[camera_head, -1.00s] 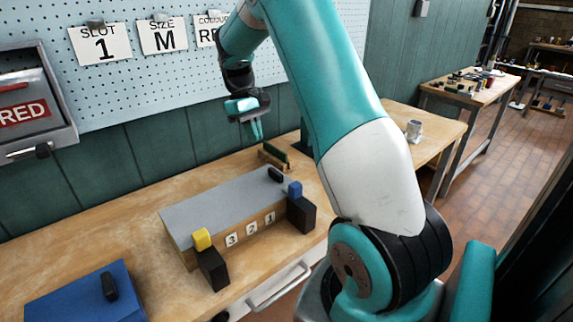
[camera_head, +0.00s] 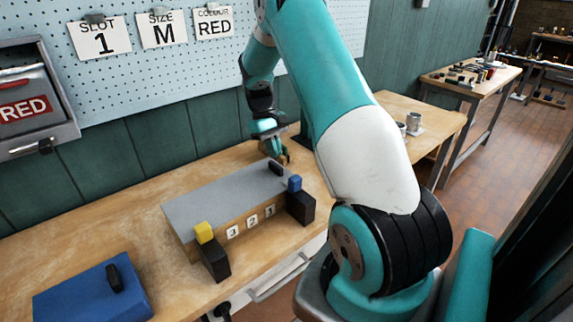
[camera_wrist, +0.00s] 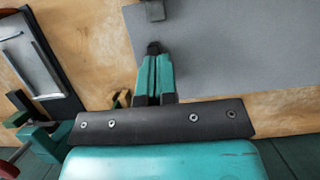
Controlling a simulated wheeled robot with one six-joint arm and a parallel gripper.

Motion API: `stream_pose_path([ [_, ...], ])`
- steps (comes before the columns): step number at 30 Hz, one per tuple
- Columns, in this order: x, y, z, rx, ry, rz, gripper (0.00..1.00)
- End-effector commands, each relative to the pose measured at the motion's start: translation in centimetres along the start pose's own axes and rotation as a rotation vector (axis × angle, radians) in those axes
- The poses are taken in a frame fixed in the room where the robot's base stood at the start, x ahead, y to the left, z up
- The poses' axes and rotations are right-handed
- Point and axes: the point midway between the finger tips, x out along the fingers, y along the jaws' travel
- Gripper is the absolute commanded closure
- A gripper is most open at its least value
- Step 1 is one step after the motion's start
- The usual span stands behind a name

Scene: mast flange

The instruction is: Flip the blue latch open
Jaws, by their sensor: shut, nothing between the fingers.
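The blue latch (camera_head: 294,184) is a small blue block on top of a black post (camera_head: 301,207) at the right front corner of a long wooden box with a grey lid (camera_head: 225,197). A yellow latch (camera_head: 204,232) sits on a similar black post at the left front corner. My gripper (camera_head: 283,157) is shut and empty, pointing down near the back right end of the box. In the wrist view my gripper (camera_wrist: 154,75) is shut over the edge of the grey lid (camera_wrist: 240,45). The blue latch does not show clearly in the wrist view.
A black handle (camera_head: 275,167) stands on the lid near its right end. A blue box (camera_head: 90,294) with a black handle sits at the front left. A RED-labelled bin (camera_head: 28,108) hangs on the left wall. The bench between the boxes is clear.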

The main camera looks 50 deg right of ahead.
Motion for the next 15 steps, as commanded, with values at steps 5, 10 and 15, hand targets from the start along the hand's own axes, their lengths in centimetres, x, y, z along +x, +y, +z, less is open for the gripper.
stream_pose_path([
  [5,3.6,-0.1,0.2,-0.001,-0.004,-0.002,1.00],
  [10,4.1,0.0,2.7,0.001,0.000,-0.001,1.00],
  [15,4.7,0.0,3.7,0.000,0.000,-0.001,1.00],
])
